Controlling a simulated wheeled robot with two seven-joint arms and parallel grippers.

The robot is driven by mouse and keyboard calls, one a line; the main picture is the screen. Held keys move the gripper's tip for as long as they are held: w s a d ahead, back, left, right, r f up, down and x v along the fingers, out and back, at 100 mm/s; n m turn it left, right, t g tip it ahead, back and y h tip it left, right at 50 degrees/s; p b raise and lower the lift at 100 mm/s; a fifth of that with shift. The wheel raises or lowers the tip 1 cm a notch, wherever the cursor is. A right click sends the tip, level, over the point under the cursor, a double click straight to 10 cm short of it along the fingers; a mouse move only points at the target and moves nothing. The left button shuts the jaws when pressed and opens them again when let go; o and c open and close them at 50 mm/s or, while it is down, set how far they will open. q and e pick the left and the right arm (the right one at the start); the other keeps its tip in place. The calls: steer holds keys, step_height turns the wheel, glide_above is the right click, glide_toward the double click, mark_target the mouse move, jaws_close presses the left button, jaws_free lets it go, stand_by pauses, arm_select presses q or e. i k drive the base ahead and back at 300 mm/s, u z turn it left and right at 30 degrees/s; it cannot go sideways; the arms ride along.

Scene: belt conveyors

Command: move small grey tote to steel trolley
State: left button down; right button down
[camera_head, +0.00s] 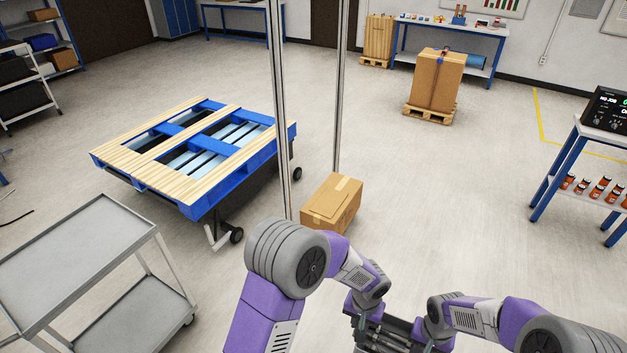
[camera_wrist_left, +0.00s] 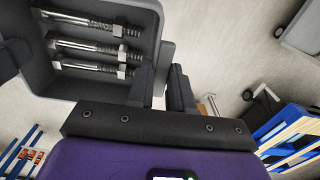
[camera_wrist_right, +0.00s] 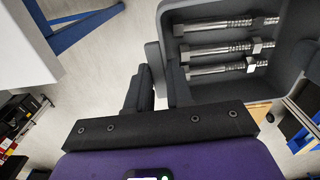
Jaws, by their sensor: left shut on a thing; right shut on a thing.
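The small grey tote (camera_wrist_left: 95,88) is held between my two grippers, low at the front of the head view (camera_head: 402,333). Several large steel bolts lie in it. My left gripper (camera_wrist_left: 163,82) is shut on the wall at one end; my right gripper (camera_wrist_right: 158,80) is shut on the wall at the other end, where the tote also shows (camera_wrist_right: 285,78). The tote's near part is cut off by the head view's lower edge. The steel trolley (camera_head: 85,258), grey with two flat shelves, stands at the left of the head view, apart from the tote. Its top is empty.
A cardboard box (camera_head: 332,203) lies on the floor ahead, by two upright metal posts (camera_head: 283,120). A blue-framed bench (camera_head: 560,165) is at right. Open floor lies between.

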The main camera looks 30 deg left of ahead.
mark_target(71, 252)
steer(key=u, duration=2.45)
steer(key=i, duration=2.2)
steer(key=u, duration=0.45)
steer(key=i, duration=0.5)
